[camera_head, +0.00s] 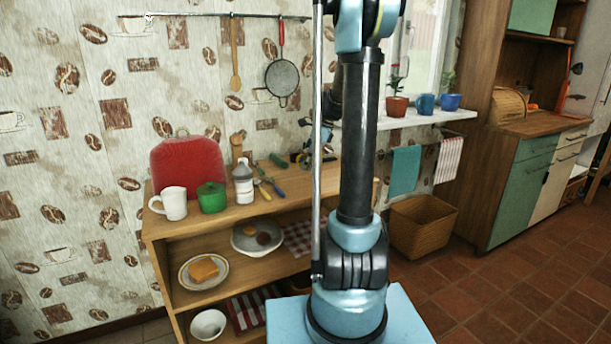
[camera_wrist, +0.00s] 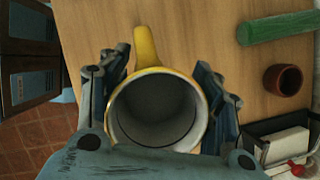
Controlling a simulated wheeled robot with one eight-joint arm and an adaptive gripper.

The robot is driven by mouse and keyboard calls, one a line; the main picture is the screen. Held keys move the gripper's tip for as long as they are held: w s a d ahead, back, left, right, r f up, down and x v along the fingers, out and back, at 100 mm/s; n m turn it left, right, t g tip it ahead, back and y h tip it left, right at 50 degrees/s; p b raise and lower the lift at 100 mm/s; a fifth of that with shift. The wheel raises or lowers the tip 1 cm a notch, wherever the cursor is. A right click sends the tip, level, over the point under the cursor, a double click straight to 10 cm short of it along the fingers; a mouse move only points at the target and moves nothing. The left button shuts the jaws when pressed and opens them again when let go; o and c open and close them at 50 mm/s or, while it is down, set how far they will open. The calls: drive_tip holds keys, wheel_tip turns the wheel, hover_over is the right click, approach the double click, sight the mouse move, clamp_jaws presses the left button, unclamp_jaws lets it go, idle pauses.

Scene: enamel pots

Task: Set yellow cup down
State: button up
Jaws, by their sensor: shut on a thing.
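A yellow cup (camera_wrist: 155,110) with a pale grey inside fills the middle of the wrist view, seen into its open mouth. Its yellow handle points to the top of that view. My gripper (camera_wrist: 161,62) is shut on the cup, with one finger at each side of its wall. The cup is over a wooden top (camera_wrist: 195,35); I cannot tell whether its base touches the wood. In the head view the cup is not visible, and my arm stands in front of the right part of the shelf top (camera_head: 285,205).
In the wrist view, a green cylinder (camera_wrist: 275,27), a reddish-brown cup (camera_wrist: 283,79) and a dark tray (camera_wrist: 258,128) lie to the right. Bare wood lies around the yellow cup's handle.

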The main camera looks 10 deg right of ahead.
sight(308, 180)
drive_tip(key=shift+f, duration=2.3)
drive_tip(key=o, duration=1.2)
